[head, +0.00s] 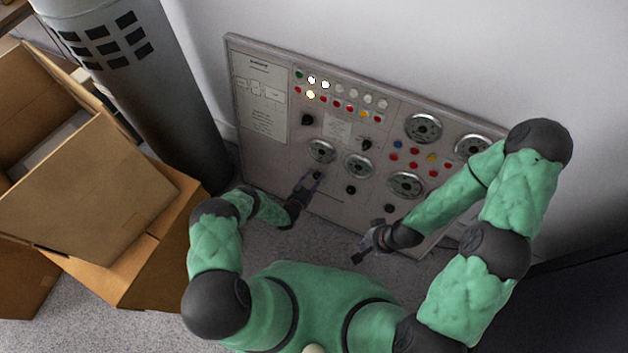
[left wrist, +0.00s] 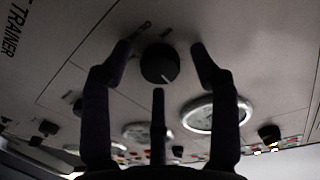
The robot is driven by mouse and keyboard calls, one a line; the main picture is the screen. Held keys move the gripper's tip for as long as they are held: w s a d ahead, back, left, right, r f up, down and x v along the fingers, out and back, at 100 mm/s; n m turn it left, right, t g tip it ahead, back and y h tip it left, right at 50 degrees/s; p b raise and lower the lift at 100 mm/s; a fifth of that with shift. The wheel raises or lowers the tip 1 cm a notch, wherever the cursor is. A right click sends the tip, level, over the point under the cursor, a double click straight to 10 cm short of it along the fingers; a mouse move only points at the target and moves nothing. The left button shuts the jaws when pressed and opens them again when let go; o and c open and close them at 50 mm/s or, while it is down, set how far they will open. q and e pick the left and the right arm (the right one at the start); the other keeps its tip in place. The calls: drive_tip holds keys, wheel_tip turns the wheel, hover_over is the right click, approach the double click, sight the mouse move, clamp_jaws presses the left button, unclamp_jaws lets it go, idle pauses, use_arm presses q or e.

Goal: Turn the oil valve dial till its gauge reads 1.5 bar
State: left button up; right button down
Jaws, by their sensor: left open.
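A grey control panel (head: 270,135) leans by the wall, bearing round gauges and black dials. My left gripper (head: 309,182) is at the lower middle of the panel, below a round gauge (head: 320,151). In the left wrist view, a black dial (left wrist: 160,63) with a white pointer mark sits between the spread fingertips of my left gripper (left wrist: 165,50). The fingers are open, with visible gaps on both sides of the dial. A gauge (left wrist: 218,115) is partly behind one finger; its reading is illegible. My right gripper (head: 367,247) is in front of the panel, apart from it; its jaws are unclear.
Another gauge (head: 359,166) and a black dial (head: 351,190) are right of my left gripper. Rows of coloured buttons (head: 340,95) and lit lamps cover the upper panel. Open cardboard boxes (head: 85,200) and a grey cylinder (head: 150,90) stand at left. Carpet is bare before the panel.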

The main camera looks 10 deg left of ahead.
use_arm(q)
drive_tip(key=v, duration=1.2)
drive_tip(key=shift+r, duration=0.1)
idle(0.4)
wheel_tip(320, 180, up, 8)
drive_tip(key=d+n+g+y+p, duration=0.1)
drive_tip(key=d+n+g+p, duration=0.1)
drive_tip(key=n+g+p, duration=0.35)
drive_tip(key=s+d+r+n+g+p, duration=0.2)
drive_tip(key=s+r+g, duration=0.7)
drive_tip(key=s+r, duration=0.9)
drive_tip(key=shift+s+d+r+n+y, duration=0.3)
drive_tip(key=shift+d+n, duration=0.15)
drive_tip(key=shift+d, duration=0.65)
